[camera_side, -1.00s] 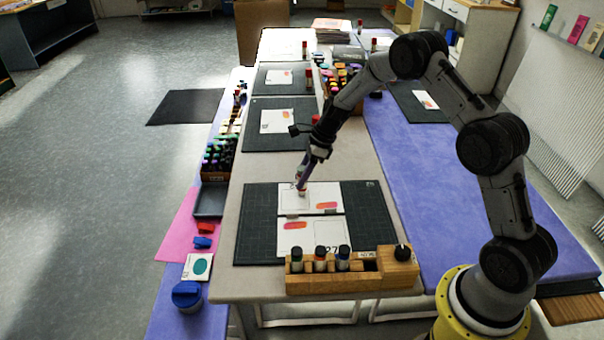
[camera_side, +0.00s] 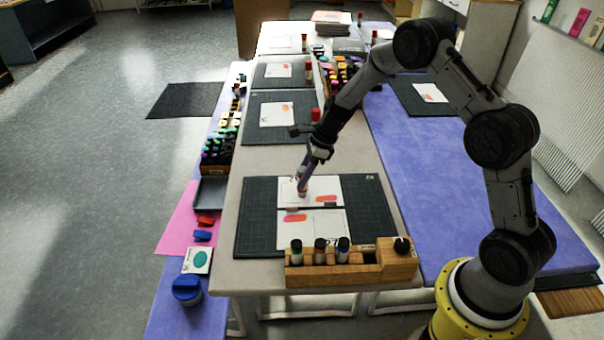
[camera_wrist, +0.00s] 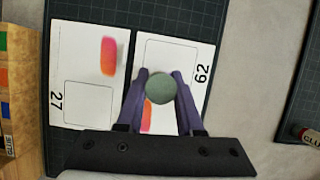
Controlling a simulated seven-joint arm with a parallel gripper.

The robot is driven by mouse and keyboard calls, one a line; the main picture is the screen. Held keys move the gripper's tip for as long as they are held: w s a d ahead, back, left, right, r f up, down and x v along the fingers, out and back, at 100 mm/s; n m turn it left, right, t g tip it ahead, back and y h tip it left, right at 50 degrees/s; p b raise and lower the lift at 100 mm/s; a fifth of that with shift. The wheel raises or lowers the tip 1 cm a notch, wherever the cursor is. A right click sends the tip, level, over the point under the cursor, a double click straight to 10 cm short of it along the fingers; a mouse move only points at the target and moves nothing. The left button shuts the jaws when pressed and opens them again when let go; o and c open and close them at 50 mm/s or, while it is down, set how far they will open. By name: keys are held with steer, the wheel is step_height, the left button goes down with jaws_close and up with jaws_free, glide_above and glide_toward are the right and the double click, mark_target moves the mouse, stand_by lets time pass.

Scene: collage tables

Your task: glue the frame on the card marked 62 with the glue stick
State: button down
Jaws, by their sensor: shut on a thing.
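The card marked 62 (camera_wrist: 203,108) lies on the dark cutting mat, with a thin printed frame and a pink-orange patch. It is the farther card (camera_side: 328,184) in the side view. My gripper (camera_wrist: 160,90) is shut on the glue stick (camera_wrist: 160,88), whose round grey-green end shows between the fingers. The stick is upright over the framed part of card 62, hiding some of the frame. In the side view my gripper (camera_side: 304,180) holds it low at the card; I cannot tell if its tip touches. No glue marks are discernible.
A card marked 27 (camera_wrist: 85,62) lies beside card 62, nearer the wooden holder (camera_side: 330,275) with several capped bottles. The mat (camera_side: 365,215) is bare to the right. Other mats lie farther back.

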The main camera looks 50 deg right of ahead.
steer(key=shift+s+a+f, duration=0.15)
steer(key=shift+s+a, duration=0.15)
steer(key=shift+s, duration=0.1)
steer(key=shift+s+a, duration=0.35)
steer(key=shift+a, duration=0.05)
steer(key=shift+w+a, duration=0.4)
steer(key=shift+w, duration=0.1)
steer(key=shift+w, duration=0.1)
steer(key=shift+w+a, duration=0.35)
steer(key=shift+w+d+r, duration=0.25)
steer(key=shift+w+d, duration=0.35)
steer(key=shift+w+d+f, duration=0.1)
steer(key=shift+w+d, duration=1)
steer(key=shift+d, duration=0.1)
steer(key=shift+d, duration=0.1)
